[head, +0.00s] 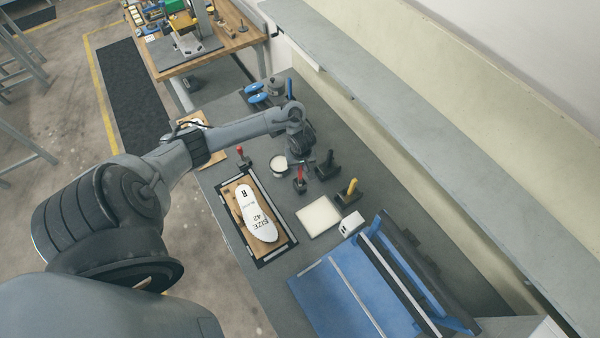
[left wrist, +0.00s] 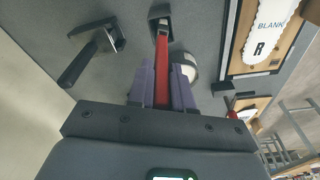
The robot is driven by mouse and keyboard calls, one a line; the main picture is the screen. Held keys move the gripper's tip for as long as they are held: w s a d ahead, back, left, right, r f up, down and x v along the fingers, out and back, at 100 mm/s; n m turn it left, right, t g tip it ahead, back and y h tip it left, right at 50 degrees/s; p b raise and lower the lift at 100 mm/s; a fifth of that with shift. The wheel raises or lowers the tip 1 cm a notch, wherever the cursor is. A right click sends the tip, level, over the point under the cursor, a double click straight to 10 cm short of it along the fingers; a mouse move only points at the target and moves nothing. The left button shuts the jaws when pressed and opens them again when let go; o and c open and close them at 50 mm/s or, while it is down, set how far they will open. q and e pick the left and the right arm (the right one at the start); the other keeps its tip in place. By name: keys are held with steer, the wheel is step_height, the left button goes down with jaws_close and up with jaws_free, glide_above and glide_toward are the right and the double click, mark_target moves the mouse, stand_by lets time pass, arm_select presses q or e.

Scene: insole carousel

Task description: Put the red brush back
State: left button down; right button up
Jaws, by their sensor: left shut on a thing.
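The red brush (head: 300,174) stands at a black holder (head: 300,187) on the grey bench. In the left wrist view the red brush (left wrist: 162,65) runs between the two purple fingers of my left gripper (left wrist: 163,80), which is shut on it. Its far end meets the black holder (left wrist: 160,14); I cannot tell how deep it sits. In the head view my left gripper (head: 299,160) hangs over the brush, its fingers mostly hidden by the wrist. My right gripper is not in view.
A black-handled tool (head: 327,162) and a yellow-handled one (head: 349,188) stand in holders to the right. A white-topped pot (head: 279,164) is close left. Another red-handled item (head: 241,154) stands further left. A white insole (head: 255,213), pale pad (head: 318,217) and blue rack (head: 335,295) lie nearer.

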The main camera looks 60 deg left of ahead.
mark_target(300, 171)
arm_select(q)
steer(key=shift+f+b, duration=0.4)
steer(key=shift+f, duration=1.5)
steer(key=c, duration=1)
jaws_free()
steer(key=shift+f, duration=0.15)
steer(key=shift+c, duration=0.2)
